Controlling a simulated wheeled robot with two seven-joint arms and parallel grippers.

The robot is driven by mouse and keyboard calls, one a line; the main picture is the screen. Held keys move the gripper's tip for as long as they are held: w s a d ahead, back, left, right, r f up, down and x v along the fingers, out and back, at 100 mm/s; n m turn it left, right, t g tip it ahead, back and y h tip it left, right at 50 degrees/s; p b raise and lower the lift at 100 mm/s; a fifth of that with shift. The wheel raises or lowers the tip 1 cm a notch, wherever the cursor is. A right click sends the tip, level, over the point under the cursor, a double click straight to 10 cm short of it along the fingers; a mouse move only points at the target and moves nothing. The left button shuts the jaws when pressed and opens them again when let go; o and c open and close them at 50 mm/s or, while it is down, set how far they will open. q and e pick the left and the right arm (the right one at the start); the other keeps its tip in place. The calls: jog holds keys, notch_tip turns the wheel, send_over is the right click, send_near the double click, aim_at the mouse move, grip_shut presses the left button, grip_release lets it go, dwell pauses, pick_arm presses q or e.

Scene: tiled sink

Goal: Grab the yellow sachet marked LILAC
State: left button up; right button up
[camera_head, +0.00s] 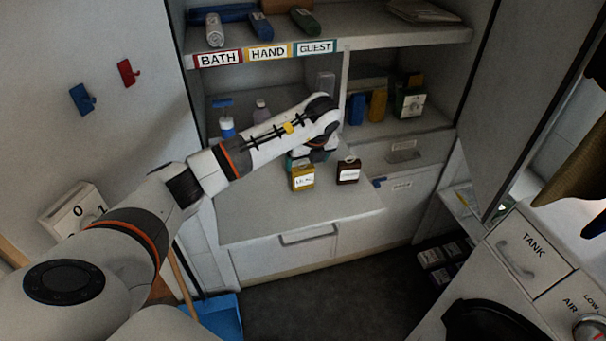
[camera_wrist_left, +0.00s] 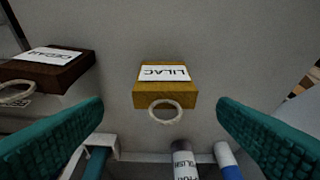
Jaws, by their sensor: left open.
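The yellow sachet marked LILAC (camera_head: 302,180) stands on the pale worktop in the head view, with a white label and a ring on top. In the left wrist view the yellow sachet (camera_wrist_left: 164,97) sits between and beyond my two teal fingers, its label upside down. My left gripper (camera_wrist_left: 160,122) is open and empty, and the fingers appear apart from the sachet. In the head view my left gripper (camera_head: 300,158) is mostly hidden behind my wrist, just behind the sachet. My right gripper is not in view.
A dark brown sachet marked CEDAR (camera_wrist_left: 45,68) stands beside the yellow one and also shows in the head view (camera_head: 348,173). Bottles (camera_head: 227,126) stand at the left of the cabinet. Shelves marked BATH, HAND and GUEST (camera_head: 265,53) hang above. The front worktop (camera_head: 290,218) is clear.

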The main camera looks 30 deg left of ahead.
aim_at(304, 169)
pick_arm(q)
jog(key=shift+x, duration=0.75)
jog(key=x, duration=0.1)
jog(key=p+x, duration=0.1)
jog(key=x, duration=0.1)
jog(key=p+x, duration=0.1)
jog(key=shift+s+f, duration=0.25)
jog(key=shift+s, duration=0.05)
jog(key=shift+w+a+f, duration=0.15)
jog(key=shift+f, duration=0.35)
jog(key=c, duration=1.1)
